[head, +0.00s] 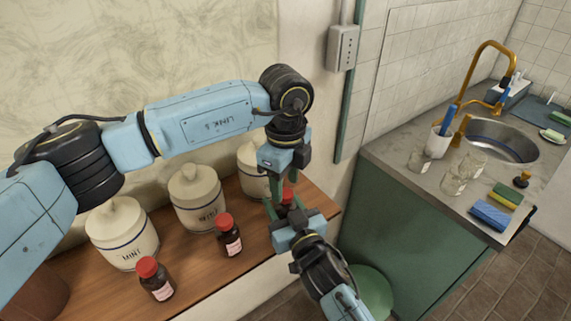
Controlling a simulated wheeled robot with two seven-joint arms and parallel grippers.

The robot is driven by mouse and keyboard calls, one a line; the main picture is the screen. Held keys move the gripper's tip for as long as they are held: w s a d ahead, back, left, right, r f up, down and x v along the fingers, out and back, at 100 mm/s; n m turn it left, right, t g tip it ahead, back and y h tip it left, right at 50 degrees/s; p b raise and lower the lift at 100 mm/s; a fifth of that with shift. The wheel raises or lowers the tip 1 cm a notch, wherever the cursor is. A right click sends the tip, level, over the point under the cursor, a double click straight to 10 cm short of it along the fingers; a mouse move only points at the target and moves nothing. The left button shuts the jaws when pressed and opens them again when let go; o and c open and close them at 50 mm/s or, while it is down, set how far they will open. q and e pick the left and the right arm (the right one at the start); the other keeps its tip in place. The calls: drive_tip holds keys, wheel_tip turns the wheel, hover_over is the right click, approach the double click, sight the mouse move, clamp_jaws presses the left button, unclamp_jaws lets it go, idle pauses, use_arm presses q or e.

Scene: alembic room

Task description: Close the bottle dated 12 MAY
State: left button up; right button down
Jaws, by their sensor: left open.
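Several brown bottles with red caps and white labels are on the wooden shelf. One bottle (155,281) is at the front left and another (229,238) stands near the middle, both upright and capped. A third red cap (288,196) shows between the fingers of my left gripper (285,192), which is open and points down around it. My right gripper (290,216) comes from the lower right, close below the left one. It hides the body of that third bottle, and its own fingers are mostly hidden. The dates on the labels are too small to read.
Lidded white jars (122,234) stand behind the bottles on the wooden shelf (202,283). To the right, a grey counter (405,184) holds glass jars (453,180), sponges (491,214) and a sink (498,143). The two grippers are very close together.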

use_arm(q)
drive_tip(key=shift+f, duration=1.05)
